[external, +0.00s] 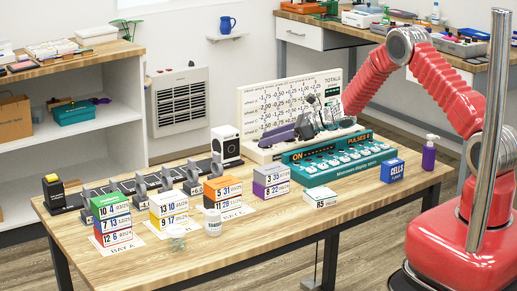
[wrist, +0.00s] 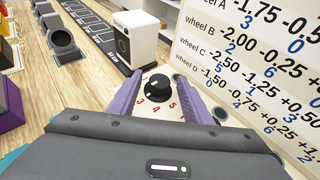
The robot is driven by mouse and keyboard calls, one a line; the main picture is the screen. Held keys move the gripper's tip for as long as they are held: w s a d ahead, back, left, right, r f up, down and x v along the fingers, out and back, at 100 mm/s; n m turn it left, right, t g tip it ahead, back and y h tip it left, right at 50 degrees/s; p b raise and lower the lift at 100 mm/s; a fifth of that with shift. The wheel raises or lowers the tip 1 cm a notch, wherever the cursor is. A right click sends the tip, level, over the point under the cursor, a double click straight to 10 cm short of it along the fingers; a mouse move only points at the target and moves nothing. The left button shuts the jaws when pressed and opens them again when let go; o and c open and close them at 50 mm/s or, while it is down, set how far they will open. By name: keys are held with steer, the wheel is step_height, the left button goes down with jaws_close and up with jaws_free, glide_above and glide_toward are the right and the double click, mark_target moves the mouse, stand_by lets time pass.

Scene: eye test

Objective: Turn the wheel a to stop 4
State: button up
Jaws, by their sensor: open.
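A black round wheel (wrist: 158,83) on a cream panel shows between my fingers in the wrist view, with red numbers 3, 4 and 5 on its near side. A small white mark on it faces the numbers, around 3 to 4; the exact stop is hard to tell. No letter shows beside it, so I cannot tell whether it is wheel a. My gripper (wrist: 160,88) is open, its purple fingers on either side of the wheel; contact is unclear. In the external view my gripper (external: 283,136) is low over the cream wheel unit (external: 262,154), hiding part of it.
A chart board (external: 262,103) with rows for wheels A to D stands close behind. A teal pulse box (external: 310,172) is in front. A white speaker-like box (external: 226,144) stands left. Number blocks (external: 111,217) and a blue cells box (external: 393,171) occupy the table.

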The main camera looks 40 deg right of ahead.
steer(key=c, duration=1.1)
steer(key=shift+o, duration=0.2)
steer(key=shift+w+d+n+g+y, duration=0.1)
steer(key=shift+d+n+g+y, duration=0.05)
steer(key=shift+n+g+y, duration=0.3)
steer(key=shift+w+d+n+g+y, duration=0.15)
steer(key=shift+n+g+y, duration=0.5)
steer(key=shift+n+g, duration=0.6)
steer(key=shift+n+g+y, duration=0.3)
steer(key=shift+n+g, duration=0.3)
steer(key=shift+w+n+g+y, duration=0.25)
steer(key=shift+n+g+y, duration=0.15)
steer(key=shift+n+g, duration=0.75)
